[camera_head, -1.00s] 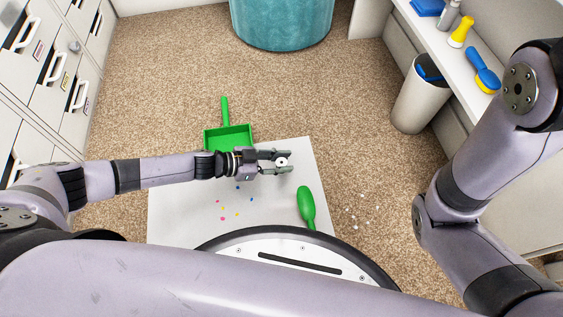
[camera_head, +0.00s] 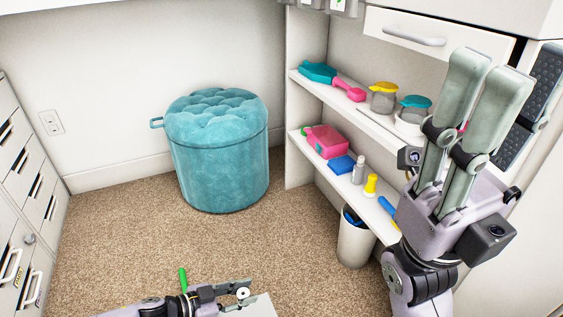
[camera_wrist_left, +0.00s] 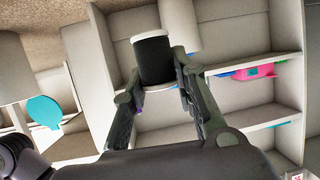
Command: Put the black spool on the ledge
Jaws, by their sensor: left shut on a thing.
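The black spool (camera_wrist_left: 153,60) has a pale end and sits between the two fingertips of my left gripper (camera_wrist_left: 164,90) in the left wrist view. The gripper is shut on it. In the head view my left gripper (camera_head: 222,293) is low at the bottom edge, and the spool's white round end (camera_head: 243,293) shows at its fingertips. An upper ledge (camera_head: 352,113) and a lower ledge (camera_head: 340,182) run along the right wall, both well away from the spool. My right gripper (camera_head: 487,85) is raised in front of the shelves, its fingers up, open and empty.
A teal tufted ottoman (camera_head: 220,155) stands by the back wall. The lower ledge holds a pink box (camera_head: 327,142), a blue block (camera_head: 341,165) and bottles. Jars and a pink-handled brush (camera_head: 348,92) are on the upper ledge. A bin (camera_head: 353,245) stands below.

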